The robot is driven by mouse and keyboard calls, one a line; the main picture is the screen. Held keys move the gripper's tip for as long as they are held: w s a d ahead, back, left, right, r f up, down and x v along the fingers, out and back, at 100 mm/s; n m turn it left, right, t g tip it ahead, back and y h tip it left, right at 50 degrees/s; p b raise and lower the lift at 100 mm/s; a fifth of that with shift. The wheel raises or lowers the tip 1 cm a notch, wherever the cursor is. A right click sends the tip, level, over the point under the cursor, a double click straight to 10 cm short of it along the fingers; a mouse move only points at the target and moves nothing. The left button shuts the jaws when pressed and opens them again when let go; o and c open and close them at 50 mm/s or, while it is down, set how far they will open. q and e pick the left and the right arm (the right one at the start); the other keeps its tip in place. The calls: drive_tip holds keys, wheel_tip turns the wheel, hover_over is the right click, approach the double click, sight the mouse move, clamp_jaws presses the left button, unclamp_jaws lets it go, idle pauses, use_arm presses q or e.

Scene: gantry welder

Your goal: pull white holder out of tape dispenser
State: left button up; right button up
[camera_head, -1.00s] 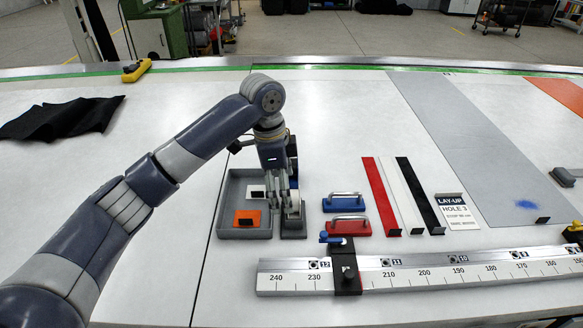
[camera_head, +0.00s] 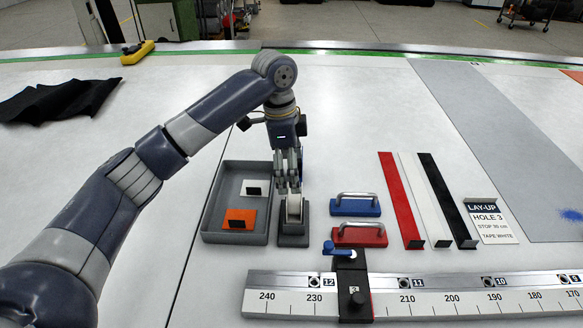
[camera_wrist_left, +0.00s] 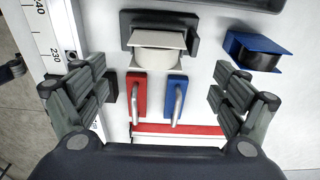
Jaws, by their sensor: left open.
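The tape dispenser (camera_head: 293,240) is a dark grey block on the table, just right of the grey tray. The right gripper is not in view.
The grey tray (camera_head: 208,222) holds a white piece (camera_head: 250,187) and an orange piece (camera_head: 240,218). Blue (camera_head: 356,205) and red (camera_head: 359,236) handled blocks stand right of the dispenser. A ruler rail (camera_head: 430,293) runs in front.

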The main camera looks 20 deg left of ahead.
sight(294, 197)
use_arm(q)
drive_tip(key=f, duration=0.3)
drive_tip(key=f+p, duration=0.1)
drive_tip(key=f, duration=0.2)
drive_tip(key=d+f+p, duration=0.1)
drive_tip(key=f, duration=0.1)
drive_tip(key=shift+f, duration=0.4)
drive_tip(key=shift+s+f, duration=0.15)
drive_tip(key=shift+f, duration=0.25)
drive_tip(key=c, duration=1.2)
drive_tip(key=shift+c, duration=0.2)
drive_tip(key=shift+r+p, duration=0.15)
drive_tip(key=shift+p, duration=0.15)
drive_tip(key=shift+r+p, duration=1.75)
drive_tip(key=shift+p, duration=0.25)
drive_tip(key=shift+r+p, duration=1.3)
drive_tip(key=shift+p, duration=0.2)
